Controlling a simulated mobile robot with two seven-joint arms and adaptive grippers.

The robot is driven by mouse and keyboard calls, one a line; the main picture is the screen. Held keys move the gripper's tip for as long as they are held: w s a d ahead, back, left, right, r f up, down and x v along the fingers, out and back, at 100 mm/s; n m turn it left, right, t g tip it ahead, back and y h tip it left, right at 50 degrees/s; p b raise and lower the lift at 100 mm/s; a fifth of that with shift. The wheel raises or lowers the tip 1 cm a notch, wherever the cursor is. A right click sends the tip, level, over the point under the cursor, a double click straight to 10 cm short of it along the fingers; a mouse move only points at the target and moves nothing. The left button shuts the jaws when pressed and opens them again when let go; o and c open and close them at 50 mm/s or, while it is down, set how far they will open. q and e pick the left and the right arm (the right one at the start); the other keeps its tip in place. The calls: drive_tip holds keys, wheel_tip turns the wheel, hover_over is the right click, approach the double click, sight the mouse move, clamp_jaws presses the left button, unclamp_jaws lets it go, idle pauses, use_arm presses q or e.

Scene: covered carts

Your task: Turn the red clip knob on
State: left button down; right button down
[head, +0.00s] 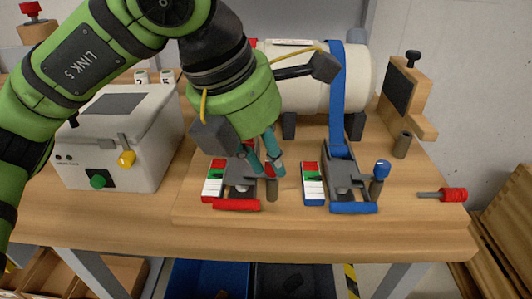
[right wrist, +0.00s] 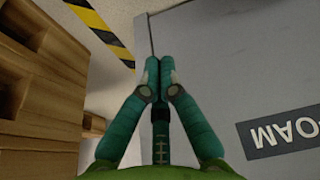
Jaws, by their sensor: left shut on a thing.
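The red clip (head: 237,205), with a red front handle and a dark metal body, sits on the wooden board. Its brown post (head: 272,191) stands just right of the handle. My left gripper (head: 266,168) points down over the top of this post, its teal fingers shut around the spot where the red clip knob sits.
A blue clip (head: 354,207) with a blue knob (head: 382,168) on its post stands to the right. A white box (head: 118,140) with green and yellow knobs is at left. A white cylinder (head: 355,80) lies behind, under a blue strap. A red-handled tool (head: 453,195) lies at right.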

use_arm(q)
drive_tip(key=shift+s+f, duration=0.1)
drive_tip(key=c, duration=1.4)
unclamp_jaws()
drive_tip(key=shift+r, duration=0.2)
drive_tip(key=shift+r, duration=0.25)
drive_tip(key=v, duration=1.1)
drive_tip(key=shift+r, duration=0.15)
drive_tip(key=shift+s, duration=0.1)
